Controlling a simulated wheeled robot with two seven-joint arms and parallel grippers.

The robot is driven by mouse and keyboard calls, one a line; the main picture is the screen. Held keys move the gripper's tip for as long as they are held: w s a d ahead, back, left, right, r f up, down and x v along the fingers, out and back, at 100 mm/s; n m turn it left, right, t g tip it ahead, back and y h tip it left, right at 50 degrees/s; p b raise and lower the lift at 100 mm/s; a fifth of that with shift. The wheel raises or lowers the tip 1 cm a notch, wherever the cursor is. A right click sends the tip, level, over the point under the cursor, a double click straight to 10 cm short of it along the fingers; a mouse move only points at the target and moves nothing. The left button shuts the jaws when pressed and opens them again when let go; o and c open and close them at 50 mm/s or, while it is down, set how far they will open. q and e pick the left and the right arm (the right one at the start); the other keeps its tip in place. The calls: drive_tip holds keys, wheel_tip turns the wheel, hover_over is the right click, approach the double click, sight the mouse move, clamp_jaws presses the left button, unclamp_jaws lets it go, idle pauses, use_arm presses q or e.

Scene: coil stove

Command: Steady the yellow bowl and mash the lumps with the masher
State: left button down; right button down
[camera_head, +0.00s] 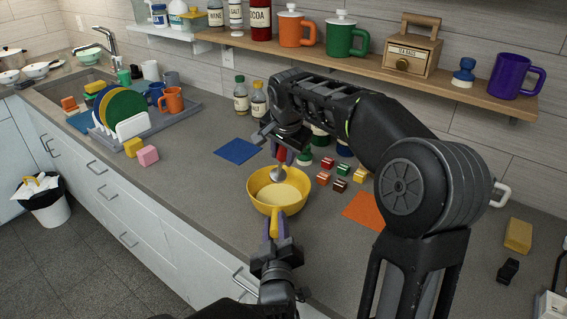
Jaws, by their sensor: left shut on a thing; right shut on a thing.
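The yellow bowl (259,204) stands on the grey counter, with pale contents (284,194) inside; separate lumps cannot be made out. My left gripper (275,226) is shut on the bowl's yellow handle at its near side. My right gripper (281,151) is above the bowl's far side, shut on the masher's red handle (281,155). The masher's metal head (279,173) hangs down at the bowl's far inner side; whether it touches the contents cannot be told. My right arm hides part of the counter behind.
A blue mat (238,151) lies left of the bowl and an orange mat (364,210) right. Several small coloured blocks (340,185) sit close to the bowl's right. Two bottles (241,96) stand behind. A dish rack (178,117) is at left. A shelf (470,91) runs above.

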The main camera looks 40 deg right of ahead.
drive_tip(key=shift+r, duration=1.3)
use_arm(q)
drive_tip(key=c, duration=1.1)
unclamp_jaws()
drive_tip(key=v, duration=1.2)
